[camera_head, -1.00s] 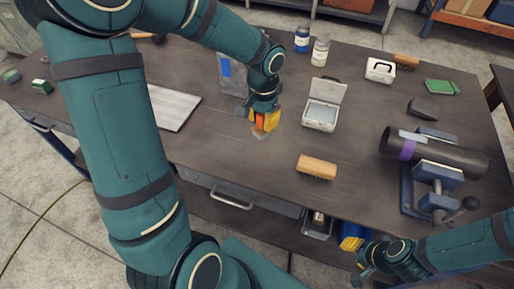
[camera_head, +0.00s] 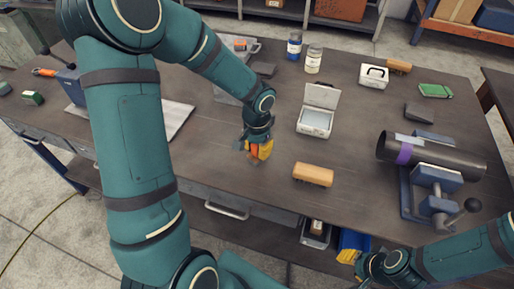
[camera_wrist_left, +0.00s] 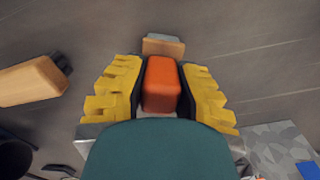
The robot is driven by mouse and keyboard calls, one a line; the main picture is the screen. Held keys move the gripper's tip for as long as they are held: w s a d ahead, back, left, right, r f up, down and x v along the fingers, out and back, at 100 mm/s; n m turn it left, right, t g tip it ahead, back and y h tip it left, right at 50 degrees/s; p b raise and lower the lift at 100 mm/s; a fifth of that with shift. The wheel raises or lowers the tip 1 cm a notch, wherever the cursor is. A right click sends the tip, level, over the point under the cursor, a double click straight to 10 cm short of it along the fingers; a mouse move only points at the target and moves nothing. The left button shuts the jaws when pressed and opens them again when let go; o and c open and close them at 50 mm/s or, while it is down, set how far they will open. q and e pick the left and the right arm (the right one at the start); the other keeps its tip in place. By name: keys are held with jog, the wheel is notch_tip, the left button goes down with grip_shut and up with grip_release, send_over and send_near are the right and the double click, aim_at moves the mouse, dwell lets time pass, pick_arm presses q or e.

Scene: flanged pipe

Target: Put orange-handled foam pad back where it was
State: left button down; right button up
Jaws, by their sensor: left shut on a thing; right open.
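My left gripper (camera_head: 261,150) is shut on the orange handle (camera_wrist_left: 162,85) of the foam pad, low over the middle of the table near its front. In the left wrist view its yellow fingers stand on both sides of the handle. A grey and tan end (camera_wrist_left: 163,46), apparently of the pad, shows beyond the handle; the rest is hidden. I cannot tell whether the pad touches the table. My right gripper (camera_head: 368,264) is open and empty at the lower right, in front of the table edge.
A tan-topped block (camera_head: 313,175) lies just right of the left gripper. An open white case (camera_head: 316,121) stands behind it. A dark pipe (camera_head: 432,156) with a purple band rests in a blue clamp (camera_head: 432,190) at right. A pale plate (camera_head: 176,119) lies left, partly behind my arm.

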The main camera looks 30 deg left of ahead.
pick_arm(q)
jog(key=shift+f, duration=0.25)
jog(key=c, duration=0.9)
grip_release()
jog(key=shift+o, duration=0.2)
jog(key=shift+r, duration=0.15)
jog(key=shift+r, duration=0.15)
notch_tip(320, 180, up, 12)
jog(key=p, duration=0.2)
jog(key=shift+p, duration=0.4)
